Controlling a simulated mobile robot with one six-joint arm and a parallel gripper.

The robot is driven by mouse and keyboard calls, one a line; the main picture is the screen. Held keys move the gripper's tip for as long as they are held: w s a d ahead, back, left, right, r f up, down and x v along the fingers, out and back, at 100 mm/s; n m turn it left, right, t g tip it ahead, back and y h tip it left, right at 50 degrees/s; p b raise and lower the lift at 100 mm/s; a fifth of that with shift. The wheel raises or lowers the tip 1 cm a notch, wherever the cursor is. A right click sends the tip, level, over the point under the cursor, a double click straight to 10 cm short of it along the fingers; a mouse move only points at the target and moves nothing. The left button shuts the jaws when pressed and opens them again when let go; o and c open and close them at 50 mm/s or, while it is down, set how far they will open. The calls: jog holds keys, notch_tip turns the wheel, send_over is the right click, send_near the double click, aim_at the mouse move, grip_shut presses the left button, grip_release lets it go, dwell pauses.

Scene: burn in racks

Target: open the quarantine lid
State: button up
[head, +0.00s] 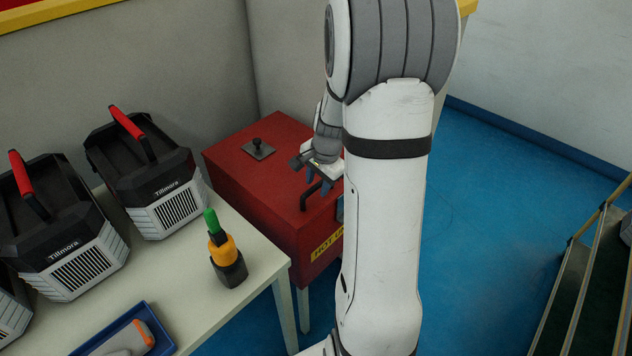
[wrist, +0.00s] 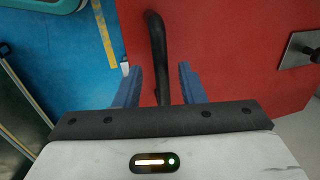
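The red quarantine box (head: 240,185) stands against the wall, with its flat red lid (head: 285,140) down. A black bar handle (head: 304,199) rises at the lid's front edge; it also shows in the wrist view (wrist: 156,35). My gripper (head: 318,183) is at this handle. In the wrist view, its two blue fingers (wrist: 158,72) stand apart, one on each side of the handle, with gaps showing. A black knob on a metal plate (head: 258,149) is on the lid farther back; it shows at the right of the wrist view (wrist: 301,50). My arm hides the box's right side.
A pale table (head: 210,310) left of the box holds several Tillmora units (head: 165,208) with red handles, an orange and green tool (head: 224,250) and a blue tray (head: 163,335). Blue floor (head: 480,210) is clear at right, before a stepped rack (head: 590,270).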

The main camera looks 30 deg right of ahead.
grip_shut()
jog(key=shift+a, duration=0.15)
dwell(0.4)
